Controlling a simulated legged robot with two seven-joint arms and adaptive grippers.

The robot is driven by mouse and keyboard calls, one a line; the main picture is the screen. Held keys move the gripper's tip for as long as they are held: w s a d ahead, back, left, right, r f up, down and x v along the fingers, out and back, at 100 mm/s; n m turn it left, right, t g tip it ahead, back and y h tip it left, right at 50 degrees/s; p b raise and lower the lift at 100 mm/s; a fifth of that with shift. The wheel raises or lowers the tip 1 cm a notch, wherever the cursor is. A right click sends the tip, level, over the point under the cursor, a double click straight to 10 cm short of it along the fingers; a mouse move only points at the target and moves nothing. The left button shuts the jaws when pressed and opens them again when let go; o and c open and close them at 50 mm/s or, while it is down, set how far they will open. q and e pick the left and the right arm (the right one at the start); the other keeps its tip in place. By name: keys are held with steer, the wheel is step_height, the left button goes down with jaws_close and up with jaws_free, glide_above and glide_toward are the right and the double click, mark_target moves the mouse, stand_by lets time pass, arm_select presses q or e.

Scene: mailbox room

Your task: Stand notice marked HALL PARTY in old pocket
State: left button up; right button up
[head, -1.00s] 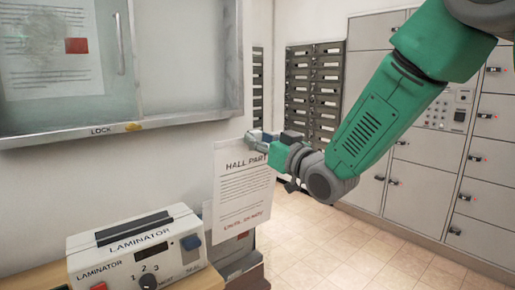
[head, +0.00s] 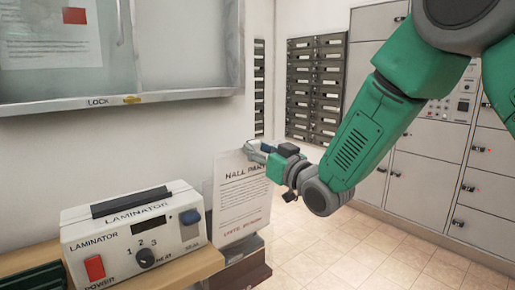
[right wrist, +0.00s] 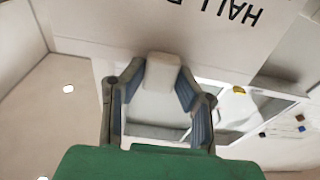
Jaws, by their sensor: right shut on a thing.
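The white notice headed HALL PARTY (head: 243,202) hangs upright in the head view, beside the laminator's right end. My right gripper (head: 262,152) is shut on its top edge, near the upper right corner. The notice also shows in the right wrist view (right wrist: 190,25), with its heading upside down. A dark stepped holder (head: 243,262) stands behind and below the notice. The notice hides part of it, and I cannot tell whether the sheet's lower edge is inside a pocket. My left gripper is not in view.
A white laminator (head: 135,228) stands on a wooden surface (head: 200,262) at the lower left. A glazed notice case (head: 110,105) hangs on the wall above. Grey lockers (head: 405,170) and dark mailboxes (head: 315,90) stand at the back. The tiled floor between is clear.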

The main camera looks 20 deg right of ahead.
mark_target(247, 176)
steer(key=shift+w+a+f+b, duration=0.1)
steer(key=shift+a+f+b, duration=0.15)
steer(key=shift+f+b, duration=0.35)
steer(key=shift+w+a+f+b, duration=0.1)
steer(key=shift+a+f+b, duration=0.15)
steer(key=shift+f, duration=0.6)
steer(key=shift+w+d+f+b, duration=0.1)
steer(key=shift+w+f+b, duration=0.05)
steer(key=shift+f+b, duration=0.6)
steer(key=shift+w+d+f+b, duration=0.1)
steer(key=shift+f+b, duration=0.3)
steer(key=shift+f, duration=0.55)
steer(key=shift+w+a+f+b, duration=0.1)
steer(key=shift+f+b, duration=0.25)
steer(key=shift+f, duration=0.2)
steer(key=shift+w+a+f+b, duration=0.1)
steer(key=shift+f+b, duration=0.25)
steer(key=shift+f, duration=0.2)
